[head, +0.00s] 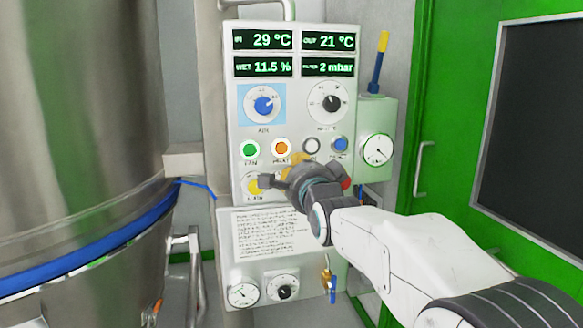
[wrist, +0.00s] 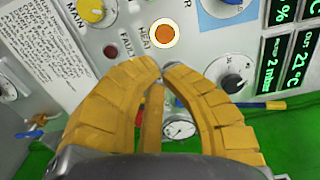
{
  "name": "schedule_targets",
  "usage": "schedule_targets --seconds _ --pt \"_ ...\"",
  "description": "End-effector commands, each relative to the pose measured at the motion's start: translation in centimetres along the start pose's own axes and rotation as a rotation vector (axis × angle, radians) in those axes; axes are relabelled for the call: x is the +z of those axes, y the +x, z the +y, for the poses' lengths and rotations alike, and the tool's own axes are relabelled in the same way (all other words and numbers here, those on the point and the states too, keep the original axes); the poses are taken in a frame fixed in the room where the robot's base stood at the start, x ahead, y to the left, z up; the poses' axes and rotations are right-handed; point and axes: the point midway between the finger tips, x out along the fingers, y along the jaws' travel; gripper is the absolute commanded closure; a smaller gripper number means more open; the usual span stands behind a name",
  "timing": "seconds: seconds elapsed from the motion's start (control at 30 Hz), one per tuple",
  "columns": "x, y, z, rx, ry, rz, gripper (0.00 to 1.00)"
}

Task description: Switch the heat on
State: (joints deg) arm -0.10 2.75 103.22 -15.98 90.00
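The control panel (head: 237,120) stands ahead of me. The orange button (head: 281,147) with a white ring is marked HEAT, in the row below the dials. It also shows in the wrist view (wrist: 163,36), just beyond my fingertips. My gripper (wrist: 160,67) has yellow fingers whose tips come together, with nothing seen between them. In the head view my gripper (head: 297,160) is in front of the panel, just below and right of the orange button. Whether the tips touch the panel cannot be told. The panel displays read 29 °C, 21 °C, 11.5 % and 2 mbar.
A yellow knob (head: 255,186) sits below. A red part (head: 346,183) is partly hidden by my gripper. A steel vessel (head: 80,120) stands left.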

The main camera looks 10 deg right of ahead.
Motion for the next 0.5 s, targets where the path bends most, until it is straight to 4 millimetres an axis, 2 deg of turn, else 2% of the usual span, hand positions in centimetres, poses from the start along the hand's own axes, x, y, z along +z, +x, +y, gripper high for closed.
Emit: schedule_targets --seconds 0.2,0.5 --pt "0.0 -1.02 0.03 0.0 0.0 0.0 1.0" --pt "0.0 -1.14 0.04 0.001 0.0 0.0 1.0"
